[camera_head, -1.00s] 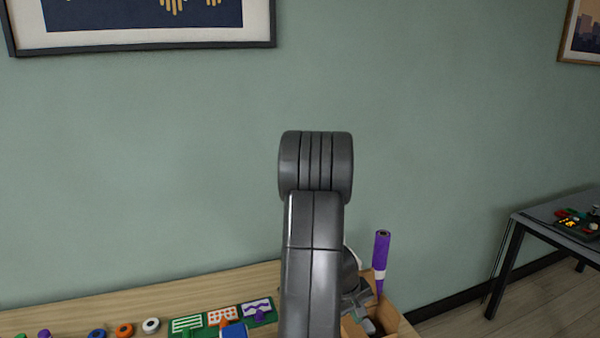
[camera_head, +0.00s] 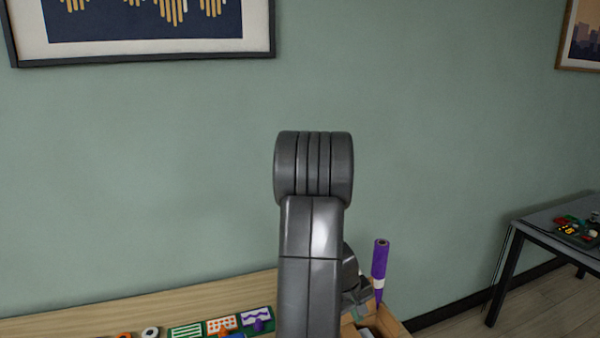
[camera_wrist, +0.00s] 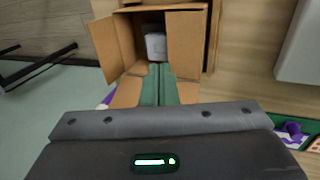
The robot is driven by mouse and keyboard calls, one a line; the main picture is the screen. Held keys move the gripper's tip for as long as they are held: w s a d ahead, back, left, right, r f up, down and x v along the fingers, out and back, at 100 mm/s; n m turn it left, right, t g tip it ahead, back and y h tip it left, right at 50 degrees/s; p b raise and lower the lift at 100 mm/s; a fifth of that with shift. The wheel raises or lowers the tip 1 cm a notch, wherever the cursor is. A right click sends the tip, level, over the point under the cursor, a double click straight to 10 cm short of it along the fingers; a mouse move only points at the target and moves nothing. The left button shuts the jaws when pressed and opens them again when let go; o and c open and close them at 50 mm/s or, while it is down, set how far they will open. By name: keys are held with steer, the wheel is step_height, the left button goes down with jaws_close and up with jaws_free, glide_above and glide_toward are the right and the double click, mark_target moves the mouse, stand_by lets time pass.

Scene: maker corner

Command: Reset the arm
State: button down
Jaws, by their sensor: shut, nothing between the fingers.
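My gripper (camera_wrist: 158,84) shows in the wrist view with its two green fingers together and nothing between them. The fingertips are over the near side of an open cardboard box (camera_wrist: 121,48), which also shows at the bottom of the head view (camera_head: 394,326). My dark grey arm stands upright in the middle of the head view and hides part of the table.
A pale grey thing (camera_wrist: 155,45) lies in the box. A purple and white cylinder (camera_head: 380,268) stands upright by the box. Patterned tiles (camera_head: 220,327) and rings (camera_head: 150,333) lie on the wooden table (camera_head: 130,308). A dark side table (camera_head: 535,225) stands right.

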mark_target(356, 337)
step_height(356, 337, down, 7)
steer(key=b, duration=0.3)
steer(key=shift+d+r+p, duration=0.5)
steer(key=shift+r+p, duration=0.15)
steer(key=shift+p, duration=0.25)
steer(key=shift+r+p, duration=0.15)
steer(key=shift+p, duration=0.35)
steer(key=shift+w+p, duration=0.2)
steer(key=shift+p, duration=0.2)
steer(key=shift+a+r+p, duration=0.15)
steer(key=shift+r+p, duration=0.1)
steer(key=shift+p, duration=0.2)
steer(key=shift+s+a+f+b, duration=0.2)
steer(key=shift+a+b, duration=0.15)
steer(key=shift+b, duration=0.3)
steer(key=shift+s+a+r, duration=0.1)
steer(key=shift+r, duration=0.05)
steer(key=h+b, duration=0.1)
steer(key=b, duration=0.1)
steer(key=a+t+h+b, duration=0.1)
steer(key=b, duration=0.2)
steer(key=shift+s+r+h, duration=0.1)
steer(key=shift+h, duration=0.2)
steer(key=shift+s+a+r+t+h+b, duration=0.15)
steer(key=shift+a+r+t+h+b, duration=0.2)
steer(key=shift+h+b, duration=0.55)
steer(key=shift+r, duration=0.1)
